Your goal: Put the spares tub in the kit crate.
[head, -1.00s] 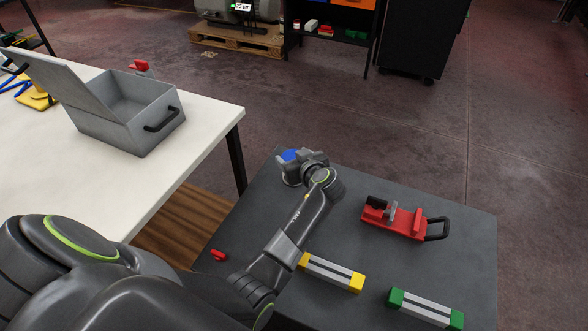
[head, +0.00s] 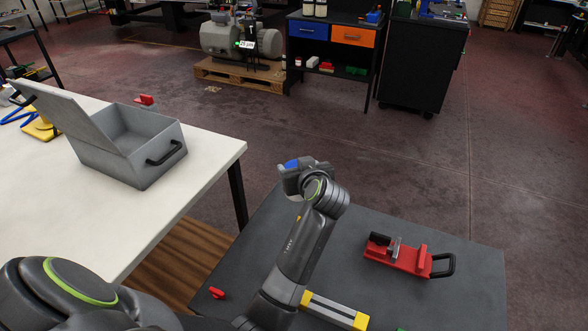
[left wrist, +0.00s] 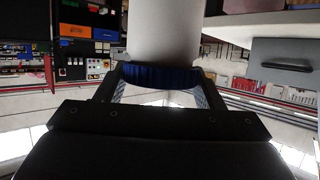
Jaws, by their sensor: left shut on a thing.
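The kit crate (head: 158,165) is a grey box with a black handle, standing on the white table at the left with its lid raised. My left gripper (head: 300,178) is shut on the spares tub, whose blue part (head: 291,164) shows at the fingers in the head view. In the left wrist view the tub has a pale round body (left wrist: 163,35) and a blue ribbed band (left wrist: 160,75) between the fingertips (left wrist: 160,84). The gripper is over the far left edge of the dark table, right of the crate and apart from it. My right gripper is not in view.
On the dark table (head: 455,300) lie a red clamp-like tool (head: 405,258), a yellow-ended grey bar (head: 335,310) and a small red piece (head: 217,293). A gap separates it from the white table (head: 185,205). A small red object (head: 145,99) lies behind the crate.

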